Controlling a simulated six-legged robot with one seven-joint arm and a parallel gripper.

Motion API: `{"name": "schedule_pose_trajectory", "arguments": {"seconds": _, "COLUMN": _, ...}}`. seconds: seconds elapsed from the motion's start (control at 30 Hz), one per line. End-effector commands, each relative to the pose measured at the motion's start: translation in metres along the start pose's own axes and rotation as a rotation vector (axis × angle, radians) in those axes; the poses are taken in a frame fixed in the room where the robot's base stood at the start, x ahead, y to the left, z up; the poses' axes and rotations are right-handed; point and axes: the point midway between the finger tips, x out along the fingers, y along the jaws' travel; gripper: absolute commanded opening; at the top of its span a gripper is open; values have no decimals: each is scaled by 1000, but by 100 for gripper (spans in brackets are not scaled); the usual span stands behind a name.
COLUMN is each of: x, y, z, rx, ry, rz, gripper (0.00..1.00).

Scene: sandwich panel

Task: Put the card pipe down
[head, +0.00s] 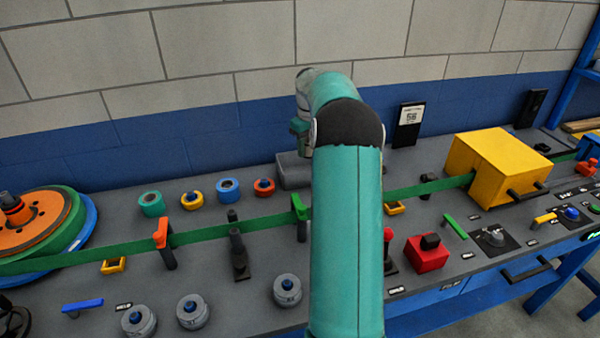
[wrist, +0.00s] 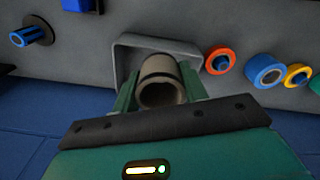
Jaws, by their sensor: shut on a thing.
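The card pipe (wrist: 161,93) is a short beige-grey tube with a dark band; its open end faces the wrist camera. My gripper (wrist: 160,82) is shut on it, one green finger on each side. Beyond it in the wrist view is a grey open-topped tray (wrist: 124,55), and the pipe overlaps this tray in the picture. I cannot tell if the pipe touches the tray floor. In the head view the grey tray (head: 291,172) is at the back of the bench, partly behind my arm.
A green strap (head: 205,233) runs along the bench (head: 330,300) from the reels (head: 45,230) to a yellow box (head: 500,165). Several coloured rings (head: 151,203) stand left of the tray. A wall (head: 120,120) rises close behind.

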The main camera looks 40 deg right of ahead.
Motion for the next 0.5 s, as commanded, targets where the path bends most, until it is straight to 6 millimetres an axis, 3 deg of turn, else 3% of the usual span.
{"name": "schedule_pose_trajectory", "arguments": {"seconds": 0.13, "x": 30, "y": 4, "z": -14, "rx": 0, "ry": -23, "rz": -12, "gripper": 20}}
{"name": "schedule_pose_trajectory", "arguments": {"seconds": 0.5, "x": 69, "y": -1, "z": 0, "rx": -2, "ry": -9, "rz": -6, "gripper": 20}}
